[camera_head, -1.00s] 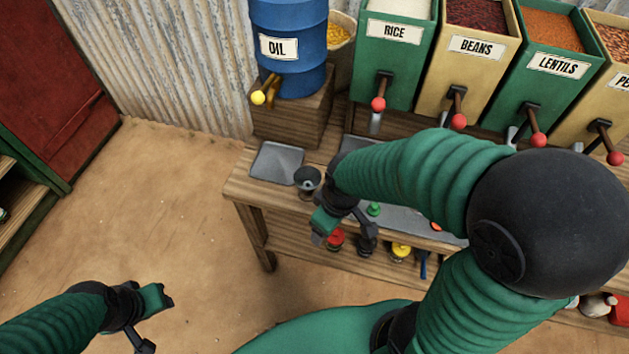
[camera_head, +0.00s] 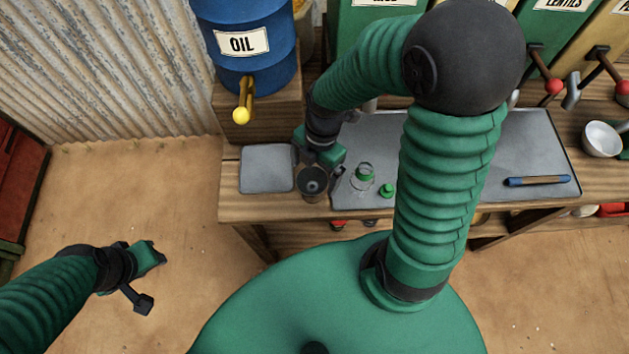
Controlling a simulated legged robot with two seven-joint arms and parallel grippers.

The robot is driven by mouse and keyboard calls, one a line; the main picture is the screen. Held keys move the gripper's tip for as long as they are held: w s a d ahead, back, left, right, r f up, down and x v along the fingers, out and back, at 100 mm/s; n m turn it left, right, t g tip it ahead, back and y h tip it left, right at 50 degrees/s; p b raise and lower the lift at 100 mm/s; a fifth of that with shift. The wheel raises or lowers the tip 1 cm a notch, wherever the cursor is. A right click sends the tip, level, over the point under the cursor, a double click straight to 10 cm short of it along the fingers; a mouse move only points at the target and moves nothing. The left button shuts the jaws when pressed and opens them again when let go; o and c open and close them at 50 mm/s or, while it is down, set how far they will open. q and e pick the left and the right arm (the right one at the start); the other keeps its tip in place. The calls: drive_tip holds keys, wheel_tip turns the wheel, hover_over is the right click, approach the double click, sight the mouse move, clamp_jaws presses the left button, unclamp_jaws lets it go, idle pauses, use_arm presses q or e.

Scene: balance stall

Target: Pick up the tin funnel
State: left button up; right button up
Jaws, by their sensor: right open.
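The tin funnel (camera_head: 313,186), small, dark grey and round-mouthed, is at the front edge of the wooden counter, just right of a grey square tray (camera_head: 267,168). My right gripper (camera_head: 318,172) is open right at the funnel, with its green palm just behind the mouth and dark fingers towards either side. I cannot tell whether the fingers touch it. The funnel's lower part is hard to make out. My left gripper (camera_head: 150,276) is open and empty above the sandy floor at lower left, far from the funnel.
A clear bottle with green (camera_head: 362,180) and a small green cap (camera_head: 388,190) stand close right of the funnel on a grey mat (camera_head: 520,150). The blue oil drum (camera_head: 243,45) stands behind.

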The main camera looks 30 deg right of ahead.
sight(310, 182)
drive_tip(key=f, duration=0.1)
drive_tip(key=a+f, duration=0.1)
drive_tip(key=f, duration=0.1)
drive_tip(key=a+f+b, duration=0.1)
drive_tip(key=f, duration=0.1)
drive_tip(key=shift+s, duration=0.3)
drive_tip(key=shift+d+f, duration=0.1)
drive_tip(key=shift+f, duration=0.25)
drive_tip(key=shift+d+f, duration=0.1)
drive_tip(key=shift+d, duration=0.05)
drive_tip(key=shift+w+d, duration=0.1)
drive_tip(key=shift+d, duration=0.15)
drive_tip(key=shift+c, duration=0.5)
drive_tip(key=shift+a, duration=0.3)
drive_tip(key=c, duration=1.2)
drive_tip(key=shift+d, duration=0.15)
drive_tip(key=shift+c, duration=0.7)
